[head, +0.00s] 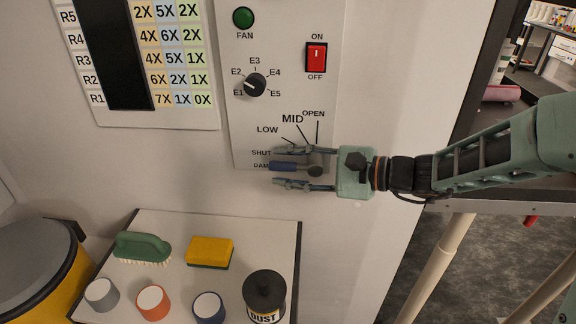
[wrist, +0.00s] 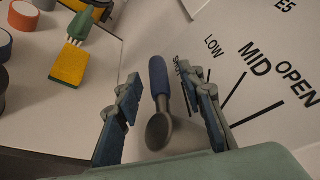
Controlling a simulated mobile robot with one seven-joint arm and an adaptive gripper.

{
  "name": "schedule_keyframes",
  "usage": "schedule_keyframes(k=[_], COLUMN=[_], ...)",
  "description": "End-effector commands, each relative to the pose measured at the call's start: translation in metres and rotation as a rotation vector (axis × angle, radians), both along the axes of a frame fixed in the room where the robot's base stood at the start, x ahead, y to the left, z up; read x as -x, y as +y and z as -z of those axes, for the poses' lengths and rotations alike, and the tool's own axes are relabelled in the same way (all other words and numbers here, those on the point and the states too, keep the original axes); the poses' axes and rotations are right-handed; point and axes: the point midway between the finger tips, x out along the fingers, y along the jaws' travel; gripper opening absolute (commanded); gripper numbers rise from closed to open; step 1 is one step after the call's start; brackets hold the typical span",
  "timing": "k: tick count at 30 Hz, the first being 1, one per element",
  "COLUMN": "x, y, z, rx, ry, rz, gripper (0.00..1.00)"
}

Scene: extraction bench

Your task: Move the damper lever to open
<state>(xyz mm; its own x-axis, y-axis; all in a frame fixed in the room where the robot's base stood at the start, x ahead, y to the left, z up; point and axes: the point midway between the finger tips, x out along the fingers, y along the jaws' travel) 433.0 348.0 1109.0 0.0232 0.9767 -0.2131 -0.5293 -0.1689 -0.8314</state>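The damper lever (head: 290,167) has a blue grip and a dark round hub at its right end. It lies level, pointing left near the SHUT mark, below the LOW, MID and OPEN lines on the panel (head: 240,140). My gripper (head: 283,167) reaches in from the right with its fingers apart, one above and one below the lever. In the wrist view the lever (wrist: 158,85) stands between the two open fingers (wrist: 165,95), with a gap on each side. The upper finger partly covers the SHUT end of the scale.
Above are the red ON/OFF switch (head: 316,57), the selector knob (head: 255,85) and the green FAN button (head: 243,18). Below, a small shelf (head: 225,283) holds a brush (head: 142,246), a sponge (head: 210,251), several cups and a dust jar (head: 265,296).

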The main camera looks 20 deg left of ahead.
Motion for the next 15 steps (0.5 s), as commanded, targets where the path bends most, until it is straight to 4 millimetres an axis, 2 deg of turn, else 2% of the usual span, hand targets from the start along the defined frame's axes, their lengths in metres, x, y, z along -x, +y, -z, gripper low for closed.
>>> schedule_keyframes(k=[6, 15], x=[-0.0002, -0.0004], y=[0.0001, -0.0002], z=[-0.0001, -0.0003], rx=[0.000, -0.001], ry=[0.000, 0.000], rz=[0.000, 0.001], gripper=[0.35, 0.02])
